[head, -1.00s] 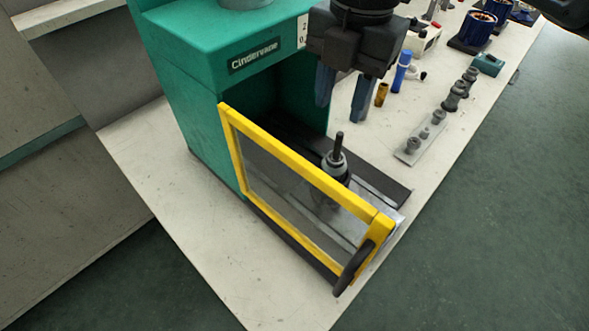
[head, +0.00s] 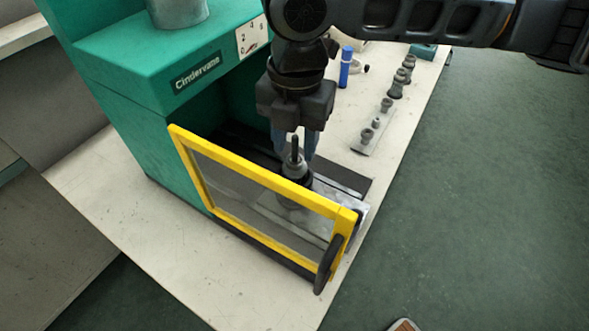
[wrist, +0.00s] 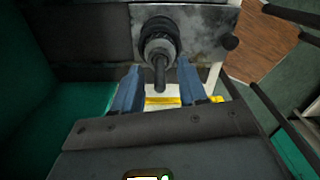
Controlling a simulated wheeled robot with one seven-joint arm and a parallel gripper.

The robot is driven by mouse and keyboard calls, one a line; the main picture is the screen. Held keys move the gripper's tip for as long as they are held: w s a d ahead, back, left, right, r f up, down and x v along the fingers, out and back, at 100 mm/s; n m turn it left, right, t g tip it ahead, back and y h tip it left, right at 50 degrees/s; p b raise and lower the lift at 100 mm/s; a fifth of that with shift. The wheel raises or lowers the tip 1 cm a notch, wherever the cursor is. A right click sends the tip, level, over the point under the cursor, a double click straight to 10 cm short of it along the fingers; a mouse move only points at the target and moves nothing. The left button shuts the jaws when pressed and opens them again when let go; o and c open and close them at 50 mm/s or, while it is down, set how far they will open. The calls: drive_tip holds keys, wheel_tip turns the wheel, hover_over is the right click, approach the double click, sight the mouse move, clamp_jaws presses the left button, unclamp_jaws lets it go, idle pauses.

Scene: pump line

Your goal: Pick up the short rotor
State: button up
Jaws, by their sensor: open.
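A dark rotor (head: 294,172) with a grey collar and a thin shaft stands upright on the metal bed behind the yellow-framed door in the head view. I take it for the short rotor. In the wrist view the rotor (wrist: 159,46) shows at the upper middle, its shaft pointing toward the camera. My gripper (head: 295,152) is just above it, pointing down, with its blue fingers either side of the shaft. In the wrist view my gripper (wrist: 160,78) is open, with clear gaps beside the shaft. The rotor's lower part shows only dimly through the door pane.
The yellow-framed door (head: 258,172) of the green machine (head: 130,85) stands in front of the rotor. The machine's housing rises to the left. A rack (head: 370,141) with several grey parts and a blue cylinder (head: 346,66) stand farther back on the bench.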

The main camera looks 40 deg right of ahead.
drive_tip(key=shift+c, duration=0.2)
clamp_jaws()
idle(1.1)
